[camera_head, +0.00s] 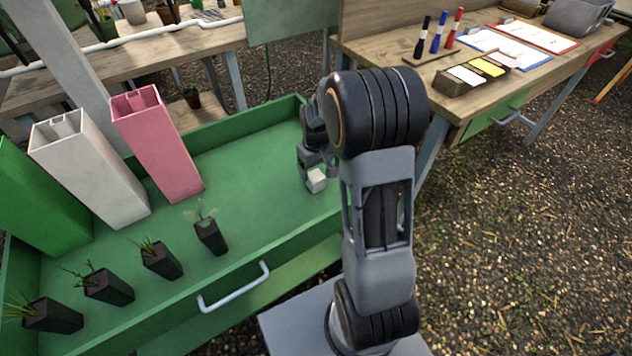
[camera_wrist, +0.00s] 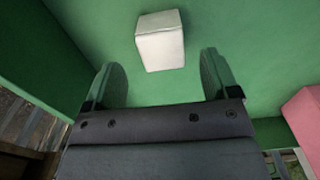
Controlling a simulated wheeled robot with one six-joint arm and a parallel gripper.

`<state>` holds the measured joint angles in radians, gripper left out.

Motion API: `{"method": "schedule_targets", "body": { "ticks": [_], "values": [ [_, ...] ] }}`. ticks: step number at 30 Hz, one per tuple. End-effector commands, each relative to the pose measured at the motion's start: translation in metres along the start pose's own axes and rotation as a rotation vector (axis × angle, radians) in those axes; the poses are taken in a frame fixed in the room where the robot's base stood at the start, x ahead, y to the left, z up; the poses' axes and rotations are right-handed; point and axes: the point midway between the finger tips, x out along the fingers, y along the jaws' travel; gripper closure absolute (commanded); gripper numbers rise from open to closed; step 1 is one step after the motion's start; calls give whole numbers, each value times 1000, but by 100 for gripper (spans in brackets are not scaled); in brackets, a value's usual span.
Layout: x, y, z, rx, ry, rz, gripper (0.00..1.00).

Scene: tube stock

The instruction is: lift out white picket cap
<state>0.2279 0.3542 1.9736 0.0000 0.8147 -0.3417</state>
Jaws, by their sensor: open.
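The white picket cap, a small white block (camera_head: 316,181), lies on the floor of the green tray (camera_head: 262,150) near its right end. It also shows in the wrist view (camera_wrist: 160,45), just beyond the fingertips and roughly centred between them. My gripper (camera_wrist: 164,72) is open with nothing between its fingers. In the head view my gripper (camera_head: 312,165) is low over the tray beside the cap, partly hidden by my arm. I cannot tell the exact gap between the fingers and the cap.
Tall square tubes in pink (camera_head: 158,140), white (camera_head: 90,165) and green (camera_head: 38,200) stand at the tray's left. Several small dark plant pots (camera_head: 211,237) line its front. A workbench (camera_head: 400,50) with markers and clipboards stands behind right. The tray's middle is clear.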

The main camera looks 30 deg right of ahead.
Motion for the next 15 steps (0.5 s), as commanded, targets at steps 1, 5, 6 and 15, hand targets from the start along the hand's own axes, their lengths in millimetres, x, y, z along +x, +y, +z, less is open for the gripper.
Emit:
{"method": "schedule_targets", "body": {
  "ticks": [1,5,6,15],
  "values": [
    [5,0,0,0,0,0,19],
    [10,0,0,0,0,0,19],
    [11,0,0,0,0,0,19],
    [40,-2,-1,-1,-2,-1,19]
  ]
}}
